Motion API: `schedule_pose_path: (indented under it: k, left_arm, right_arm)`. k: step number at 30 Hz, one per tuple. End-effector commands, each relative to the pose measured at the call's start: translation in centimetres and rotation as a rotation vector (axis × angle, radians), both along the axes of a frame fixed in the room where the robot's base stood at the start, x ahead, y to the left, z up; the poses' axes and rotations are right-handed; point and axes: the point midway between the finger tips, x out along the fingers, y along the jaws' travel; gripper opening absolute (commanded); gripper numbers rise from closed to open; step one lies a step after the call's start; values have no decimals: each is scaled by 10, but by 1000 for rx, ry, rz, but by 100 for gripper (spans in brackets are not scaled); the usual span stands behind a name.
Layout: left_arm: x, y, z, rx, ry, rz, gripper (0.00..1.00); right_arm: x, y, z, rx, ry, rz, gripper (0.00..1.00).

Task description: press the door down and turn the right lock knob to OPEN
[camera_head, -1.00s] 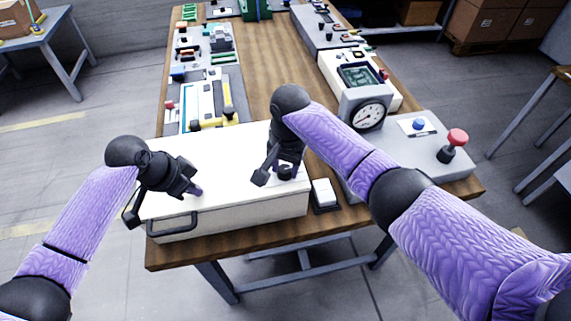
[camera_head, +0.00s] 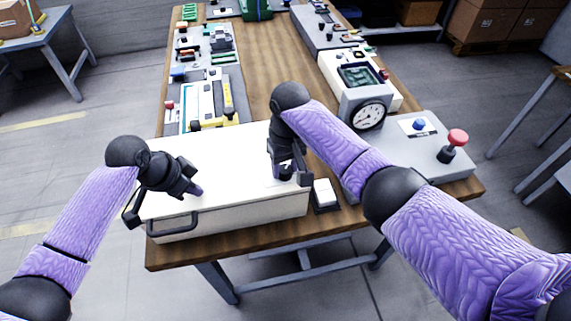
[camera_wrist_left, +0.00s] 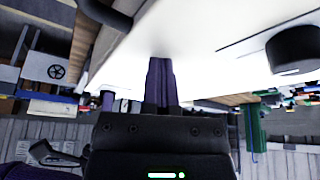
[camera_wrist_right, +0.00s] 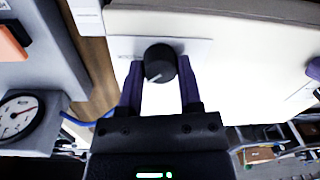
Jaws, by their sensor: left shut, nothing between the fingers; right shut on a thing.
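The door is the white lid (camera_head: 225,165) of a wide box on the wooden table, lying flat. My left gripper (camera_head: 196,189) is shut and empty, with its fingertips at the lid's top near the front left. Its closed fingers meet the white surface in the left wrist view (camera_wrist_left: 160,75). My right gripper (camera_head: 285,173) points down at the lid's right side. In the right wrist view its fingers (camera_wrist_right: 160,92) are on either side of the black right lock knob (camera_wrist_right: 160,62), gripping it. The knob sits on a pale label plate whose lettering I cannot read.
A black handle (camera_head: 172,226) is on the box's front. Another black knob (camera_wrist_left: 293,50) shows in the left wrist view. A white switch (camera_head: 323,192), a gauge (camera_head: 367,116) and a red button (camera_head: 457,137) stand to the right. Panels line the table behind.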

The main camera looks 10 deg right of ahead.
Motion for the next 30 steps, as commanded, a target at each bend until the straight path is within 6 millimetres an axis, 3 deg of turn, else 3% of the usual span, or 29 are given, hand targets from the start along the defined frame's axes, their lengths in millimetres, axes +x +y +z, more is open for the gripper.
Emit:
schedule_pose_path:
  k: [18,30]
  left_arm:
    - [-1,2,-3,8,5,3,0]
    - [-1,2,-3,8,6,3,0]
  right_arm:
    - [1,0,1,0,0,548,0]
    - [1,0,1,0,0,747,0]
